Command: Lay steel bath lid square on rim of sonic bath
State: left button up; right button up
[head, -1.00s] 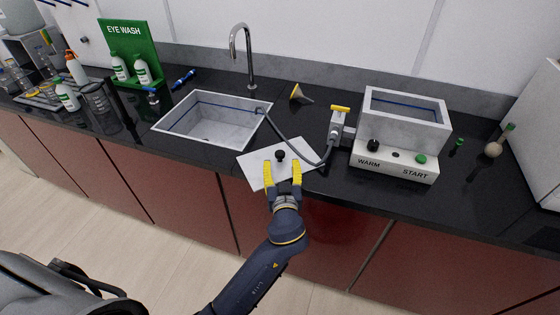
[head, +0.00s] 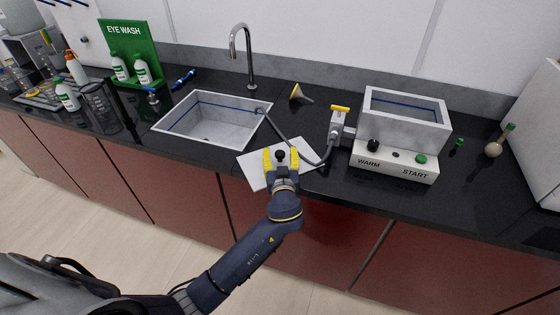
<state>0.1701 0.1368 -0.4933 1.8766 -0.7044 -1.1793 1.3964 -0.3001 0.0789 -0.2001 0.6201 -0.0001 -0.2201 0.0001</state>
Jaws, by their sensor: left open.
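The steel bath lid (head: 308,151) is a flat pale plate with a black knob (head: 280,155). It lies on the dark counter in front of the sink's right side. My left gripper (head: 281,157) has yellow fingers, spread open over the lid with the knob between them. Whether a finger touches the knob I cannot tell. The sonic bath (head: 404,131) is a grey open-topped tank on a white base marked WARM and START, to the right of the lid. Its top is uncovered. My right gripper is not in view.
A grey hose runs from the sink (head: 165,129) past the lid to a valve with a yellow handle (head: 340,108) beside the bath. Bottles and the green eye wash stand (head: 132,45) are at left. A round-bulbed item (head: 493,150) lies right of the bath.

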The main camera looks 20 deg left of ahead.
pick_arm(q)
jog(key=shift+c, duration=0.2)
jog(key=c, duration=1.1)
grip_shut()
jog(key=shift+f, duration=0.1)
